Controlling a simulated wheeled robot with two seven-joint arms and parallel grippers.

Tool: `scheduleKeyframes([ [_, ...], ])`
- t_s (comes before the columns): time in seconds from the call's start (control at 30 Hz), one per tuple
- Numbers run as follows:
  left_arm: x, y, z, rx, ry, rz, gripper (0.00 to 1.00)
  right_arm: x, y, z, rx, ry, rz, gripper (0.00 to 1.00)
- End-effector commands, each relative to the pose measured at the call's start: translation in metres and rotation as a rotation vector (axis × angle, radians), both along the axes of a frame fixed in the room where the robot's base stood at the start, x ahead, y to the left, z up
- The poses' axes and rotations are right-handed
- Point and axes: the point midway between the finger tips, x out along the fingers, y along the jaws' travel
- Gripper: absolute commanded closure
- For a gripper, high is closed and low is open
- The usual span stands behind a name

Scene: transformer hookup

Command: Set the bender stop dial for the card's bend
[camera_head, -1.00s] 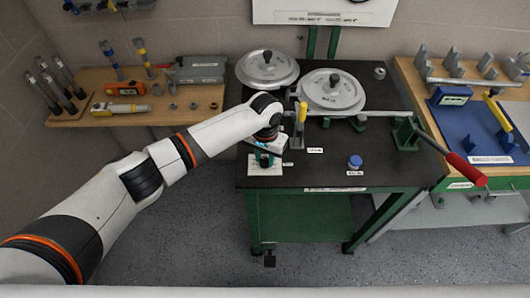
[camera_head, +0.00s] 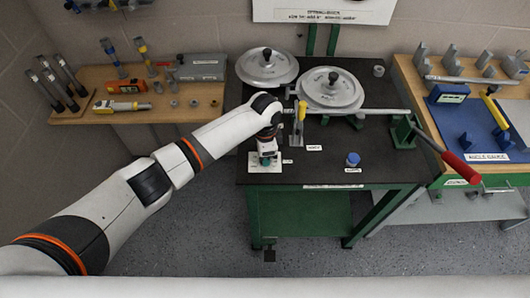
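My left arm reaches in from the left, and its gripper (camera_head: 267,155) points down over a small white plate (camera_head: 256,167) on the dark bench top. Something green shows at the fingertips, mostly hidden by the gripper, so I cannot tell whether it is a dial or whether the fingers touch it. A blue round knob (camera_head: 353,159) stands on the bench to the right, with a small label in front. The bender has two grey discs (camera_head: 267,66) (camera_head: 332,90), a yellow-topped lever (camera_head: 301,111) and a red-handled bar (camera_head: 462,165). My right gripper is out of view.
A sign (camera_head: 322,12), partly cut off, hangs behind the bench (camera_head: 310,175). A wooden shelf with tools (camera_head: 122,105) is at left. A bench with a blue board (camera_head: 470,125) is at right. The bench front between plate and blue knob is mostly clear.

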Motion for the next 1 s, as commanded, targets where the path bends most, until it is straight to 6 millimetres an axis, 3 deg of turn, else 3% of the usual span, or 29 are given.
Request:
scheduleKeyframes([
  [0.5,0.0008,-0.0006,0.0007,-0.002,-0.002,-0.462,0.93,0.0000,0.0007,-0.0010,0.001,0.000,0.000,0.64],
  [1.0,0.0009,-0.0006,0.0013,-0.002,-0.003,-0.685,0.93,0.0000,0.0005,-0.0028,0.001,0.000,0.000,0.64],
])
